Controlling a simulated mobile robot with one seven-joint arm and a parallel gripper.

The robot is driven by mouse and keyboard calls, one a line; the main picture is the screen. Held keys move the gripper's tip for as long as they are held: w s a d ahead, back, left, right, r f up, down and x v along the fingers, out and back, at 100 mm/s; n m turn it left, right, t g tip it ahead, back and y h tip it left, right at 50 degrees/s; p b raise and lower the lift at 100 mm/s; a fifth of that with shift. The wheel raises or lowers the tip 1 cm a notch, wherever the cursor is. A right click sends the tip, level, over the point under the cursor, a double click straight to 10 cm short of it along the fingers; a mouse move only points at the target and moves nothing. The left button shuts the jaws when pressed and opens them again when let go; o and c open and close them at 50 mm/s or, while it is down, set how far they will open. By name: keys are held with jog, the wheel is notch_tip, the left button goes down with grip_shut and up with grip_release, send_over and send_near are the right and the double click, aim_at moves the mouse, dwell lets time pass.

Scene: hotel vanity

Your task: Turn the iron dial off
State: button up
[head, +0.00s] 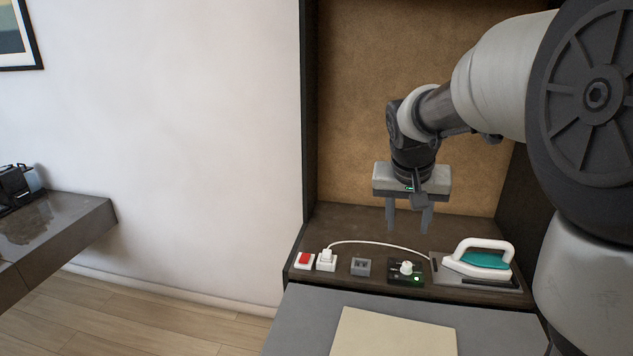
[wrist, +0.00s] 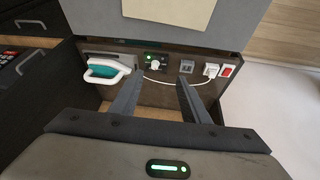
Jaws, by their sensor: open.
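The iron dial is a white knob (head: 406,267) on a dark control box (head: 398,279) with a lit green light (head: 416,279). The box stands on the brown shelf, left of the iron. The knob also shows in the wrist view (wrist: 155,64), between and beyond my fingers. The white and teal iron (head: 480,260) rests on a grey plate (head: 515,288); it is at the left in the wrist view (wrist: 105,70). My gripper (head: 408,231) is open and empty, fingers pointing down, above the shelf and behind the box. It touches nothing that I can see.
A red switch (head: 304,260), a white plug (head: 326,262) and a grey socket block (head: 361,267) stand left of the box. A white cord (head: 375,242) arches from the plug toward the iron plate. A cream sheet (head: 395,335) lies on the grey surface in front. Dark side walls enclose the shelf.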

jog(key=m+b, duration=0.2)
send_near(407, 264)
jog(key=x, duration=0.8)
jog(key=shift+w+d+f+p, duration=0.1)
jog(key=shift+d+p, duration=0.05)
jog(key=shift+p, duration=0.2)
jog(key=c, duration=1)
